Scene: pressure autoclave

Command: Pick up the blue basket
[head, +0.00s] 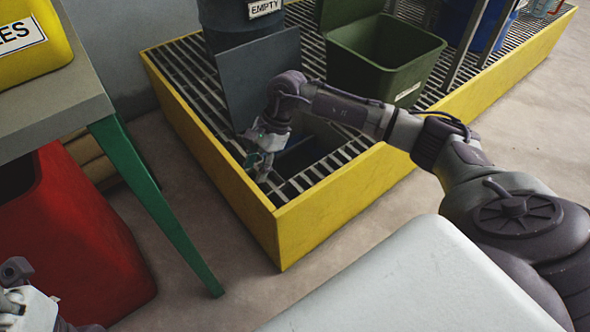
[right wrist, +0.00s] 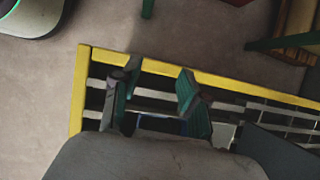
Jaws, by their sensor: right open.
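A dark blue thing (head: 297,154), which may be the blue basket, sits low at the near end of the yellow-edged grating, mostly hidden behind my right arm. A small blue patch (right wrist: 167,127) shows between my fingers in the right wrist view. My right gripper (head: 262,155) points down over the grating's near left corner, open, its green-padded fingers apart (right wrist: 157,88). I cannot tell whether they touch the blue thing. Another blue container (head: 487,28) stands far back right. Part of my left gripper (head: 22,300) shows at the lower left edge.
A dark grey panel (head: 262,83) stands upright close behind my right gripper. A green bin (head: 385,60) and a dark "EMPTY" drum (head: 228,30) stand on the grating (head: 205,140). A green-legged table (head: 60,105) and red bin (head: 75,240) are at left.

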